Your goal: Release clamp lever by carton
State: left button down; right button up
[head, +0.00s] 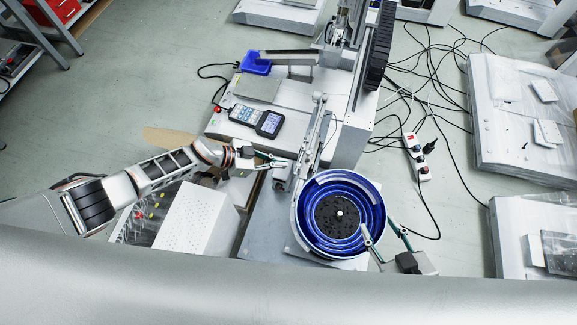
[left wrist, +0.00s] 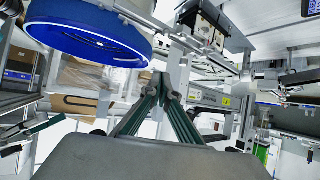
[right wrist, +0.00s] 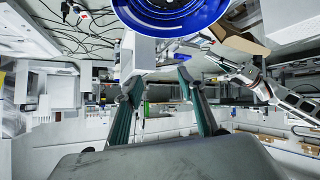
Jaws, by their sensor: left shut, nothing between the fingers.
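My left gripper (head: 284,163) is shut and empty, beside the grey block (head: 283,178) left of the feeder track. Its fingertips meet in the left wrist view (left wrist: 163,77). I cannot make out a clamp lever with certainty; it may be hidden or too small to see near these fingertips. Brown carton (head: 168,137) shows partly behind my left forearm, and brown cardboard (left wrist: 85,78) shows in the left wrist view. My right gripper (head: 381,231) is open at the lower right rim of the blue feeder bowl (head: 374,209). Its fingers stand apart in the right wrist view (right wrist: 157,83).
A handheld controller (head: 257,119) and a blue bin (head: 256,62) lie on the machine base above my left gripper. A tall gantry column (head: 375,45) stands behind. A white perforated box (head: 190,217) sits below my left arm. Cables and a power strip (head: 416,155) lie to the right.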

aim_at(294, 173)
pick_arm(q)
jog(key=b+x, duration=0.1)
jog(key=x, duration=0.2)
jog(key=b+x, duration=0.1)
jog(key=x, duration=0.2)
jog(key=s+f+b+x, duration=0.1)
jog(key=b+x, duration=0.1)
jog(key=x, duration=0.1)
jog(key=shift+w+d+f, duration=0.15)
jog(key=shift+f, duration=0.05)
jog(key=a, duration=0.1)
jog(key=a+f+b, duration=0.1)
jog(key=shift+a+f, duration=0.3)
jog(key=shift+a, duration=0.15)
pick_arm(e)
jog(key=shift+m+t+y, duration=0.5)
jog(key=shift+y, duration=0.2)
jog(key=a, duration=0.1)
jog(key=w+a+r, duration=0.1)
jog(key=a+r, duration=0.1)
jog(key=a, duration=0.1)
jog(key=shift+w+a, duration=0.1)
jog(key=shift+w, duration=0.3)
jog(key=shift+f, duration=0.1)
